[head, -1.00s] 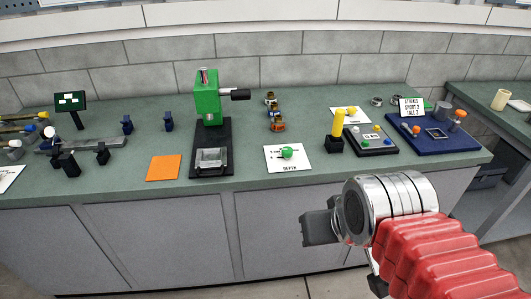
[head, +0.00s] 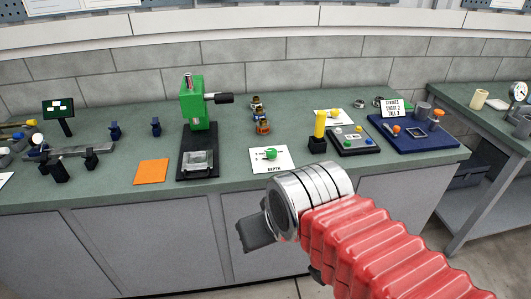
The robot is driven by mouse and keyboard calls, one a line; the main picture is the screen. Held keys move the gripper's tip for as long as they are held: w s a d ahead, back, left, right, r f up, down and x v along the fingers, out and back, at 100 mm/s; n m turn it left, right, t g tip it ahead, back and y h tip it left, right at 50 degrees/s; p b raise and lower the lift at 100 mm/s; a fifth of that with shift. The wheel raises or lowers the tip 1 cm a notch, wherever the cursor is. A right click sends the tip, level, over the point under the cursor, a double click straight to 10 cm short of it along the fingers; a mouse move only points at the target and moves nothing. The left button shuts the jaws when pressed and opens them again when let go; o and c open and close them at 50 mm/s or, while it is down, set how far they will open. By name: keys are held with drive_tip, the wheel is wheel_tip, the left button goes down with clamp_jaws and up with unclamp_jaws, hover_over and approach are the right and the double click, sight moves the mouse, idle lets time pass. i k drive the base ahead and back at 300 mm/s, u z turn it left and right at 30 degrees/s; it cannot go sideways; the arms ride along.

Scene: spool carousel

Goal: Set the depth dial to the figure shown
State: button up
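The depth dial is a green knob (head: 270,154) on a white plate (head: 284,163) marked DEPTH, on the bench near its front edge. The figures around the knob are too small to read. A white sign (head: 391,107) at the back of the blue tray reads STROKES, SHORT 2, TALL 3. My gripper (head: 254,232) is at the end of my red-sleeved arm, in front of the bench and below the dial in the picture. It is apart from the dial. Its dark fingers show from the side, so I cannot tell whether they are open or shut.
A green press (head: 197,110) stands left of the dial, with an orange mat (head: 152,172) beside it. A yellow post (head: 320,124), a button box (head: 352,141) and a blue tray (head: 437,139) stand to the right. A small dark screen (head: 59,108) is at the far left.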

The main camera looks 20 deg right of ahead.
sight(271, 154)
drive_tip(key=z, duration=0.05)
drive_tip(key=i, duration=1)
drive_tip(key=u, duration=0.05)
